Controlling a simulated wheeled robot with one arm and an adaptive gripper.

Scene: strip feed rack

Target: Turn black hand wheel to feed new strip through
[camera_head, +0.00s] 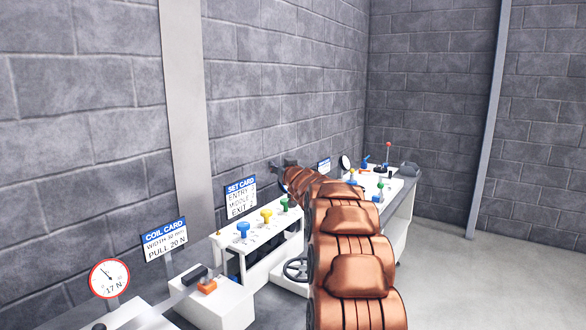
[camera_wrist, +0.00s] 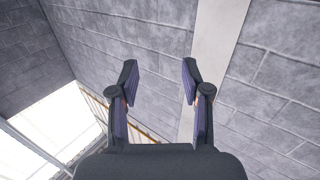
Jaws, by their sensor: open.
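The black hand wheel (camera_head: 296,268) is on the front of the white roller unit, low and just left of my copper-coloured arm; my arm stands close to its right side. My gripper (camera_wrist: 160,78) is open and empty in the wrist view, its two dark fingers well apart in front of the grey block wall. In the head view its dark end (camera_head: 284,165) is small, up by the wall beyond the unit, away from the wheel. Blue (camera_head: 243,229), yellow (camera_head: 266,215) and green (camera_head: 284,203) knobs stand on the unit. I cannot clearly make out the strip.
A dial gauge (camera_head: 109,278) reads about 17 N. The coil card (camera_head: 164,238) says pull 20 N; the set card (camera_head: 240,197) has small, unclear numbers. An orange-topped block (camera_head: 207,286) stands front left. Another bench (camera_head: 399,197) with small levers is behind my arm. Floor at right is clear.

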